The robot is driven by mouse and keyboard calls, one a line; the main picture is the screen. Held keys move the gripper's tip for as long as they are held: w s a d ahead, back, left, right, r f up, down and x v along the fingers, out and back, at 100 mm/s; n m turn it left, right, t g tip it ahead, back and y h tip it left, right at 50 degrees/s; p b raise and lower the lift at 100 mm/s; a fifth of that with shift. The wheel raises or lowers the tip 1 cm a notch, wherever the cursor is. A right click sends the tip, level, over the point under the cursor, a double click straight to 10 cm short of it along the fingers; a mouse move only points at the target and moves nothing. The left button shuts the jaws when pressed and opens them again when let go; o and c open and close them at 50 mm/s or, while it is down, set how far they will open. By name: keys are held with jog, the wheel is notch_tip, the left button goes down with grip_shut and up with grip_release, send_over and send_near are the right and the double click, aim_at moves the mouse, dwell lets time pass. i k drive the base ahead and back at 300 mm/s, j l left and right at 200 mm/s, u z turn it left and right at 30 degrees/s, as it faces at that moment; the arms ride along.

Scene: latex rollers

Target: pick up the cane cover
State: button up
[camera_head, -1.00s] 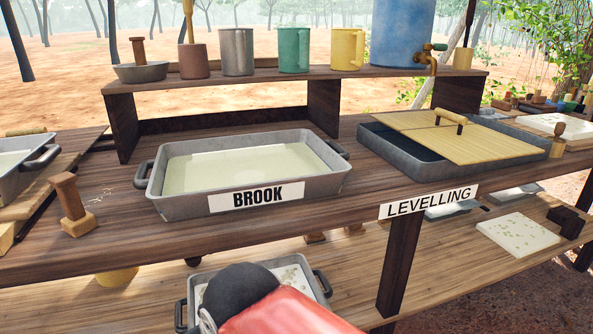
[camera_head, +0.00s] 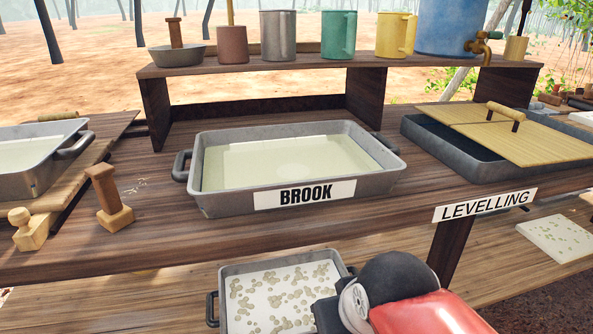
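The cane cover (camera_head: 520,141) is a flat, yellow, slatted panel with a wooden bar handle (camera_head: 506,112) on top. It lies tilted over part of a grey tray (camera_head: 424,148) at the right of the table, behind the LEVELLING label. A red and black part of my arm (camera_head: 415,300) shows at the bottom right, below and in front of the table edge. My gripper's fingertips cannot be made out. Nothing is seen touching the cover.
A grey tray labelled BROOK (camera_head: 225,207) with pale liquid stands mid-table. A shelf (camera_head: 290,66) with several mugs and a blue barrel (camera_head: 455,25) rises behind. A wooden stamp (camera_head: 108,198) stands at left. A lower shelf (camera_head: 120,290) holds a speckled tray (camera_head: 230,268).

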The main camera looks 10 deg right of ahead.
aim_at(507, 132)
jog(key=z, duration=1.5)
jog(key=i+l+z, duration=0.2)
jog(key=z, duration=0.25)
jog(key=i+z, duration=0.75)
jog(key=z, duration=0.15)
